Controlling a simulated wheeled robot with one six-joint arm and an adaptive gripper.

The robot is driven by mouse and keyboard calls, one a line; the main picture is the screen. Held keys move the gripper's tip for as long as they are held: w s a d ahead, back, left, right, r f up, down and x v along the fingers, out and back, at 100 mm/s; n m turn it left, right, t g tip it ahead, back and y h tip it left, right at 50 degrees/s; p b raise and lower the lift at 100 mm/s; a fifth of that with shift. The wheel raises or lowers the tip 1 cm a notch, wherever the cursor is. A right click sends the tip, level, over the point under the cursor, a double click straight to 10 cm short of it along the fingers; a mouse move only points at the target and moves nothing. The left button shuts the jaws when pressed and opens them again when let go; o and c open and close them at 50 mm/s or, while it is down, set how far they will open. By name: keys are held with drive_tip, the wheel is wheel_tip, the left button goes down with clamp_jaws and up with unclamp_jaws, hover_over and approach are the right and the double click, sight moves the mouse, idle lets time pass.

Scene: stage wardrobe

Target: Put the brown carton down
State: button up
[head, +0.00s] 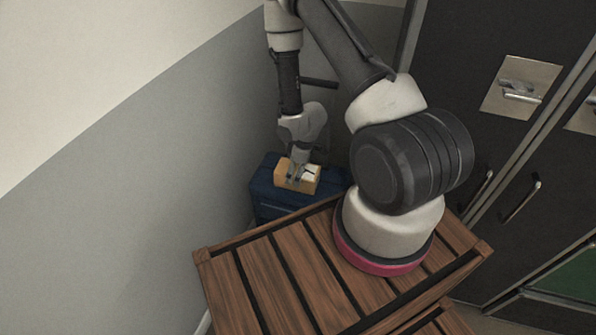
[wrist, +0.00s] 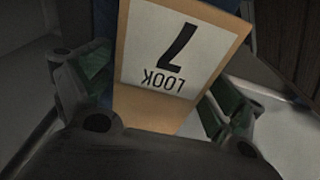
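The brown carton (head: 284,182) is a small box with a white label on its upper face. In the wrist view the carton (wrist: 148,108) fills the space between the fingers, and its label reads "LOOK 7", upside down. My gripper (head: 298,172) points down and is shut on the carton, with a finger (wrist: 158,92) against each side. The carton shows in front of a dark blue case (head: 268,207). I cannot tell whether its underside touches the case; that side is hidden.
A slatted wooden crate top (head: 268,272) is in the foreground, with my arm's base over it. A grey and white wall (head: 110,200) closes off the left. Dark lockers (head: 480,140) with metal handles stand on the right. A strip of floor shows at the lower right.

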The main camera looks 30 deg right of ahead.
drive_tip(key=shift+r, duration=0.1)
wheel_tip(320, 180, up, 12)
drive_tip(key=s+d, duration=0.1)
drive_tip(key=shift+s+d, duration=0.15)
idle(0.4)
idle(0.4)
